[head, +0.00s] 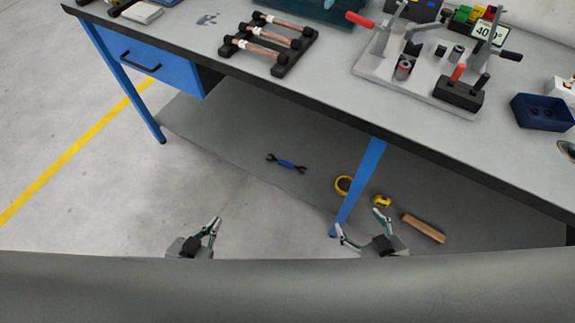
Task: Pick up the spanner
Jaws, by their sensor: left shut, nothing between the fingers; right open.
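The spanner (287,163) has a blue middle and dark open ends. It lies on the grey lower shelf (220,135) under the workbench, left of the blue leg. My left gripper (215,226) is shut and empty, over the floor in front of the shelf, below and to the left of the spanner in the picture. My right gripper (358,222) is open and empty, its fingers spread near the foot of the blue leg, below and to the right of the spanner. Neither gripper touches the spanner.
A blue bench leg (358,185) stands right of the spanner.

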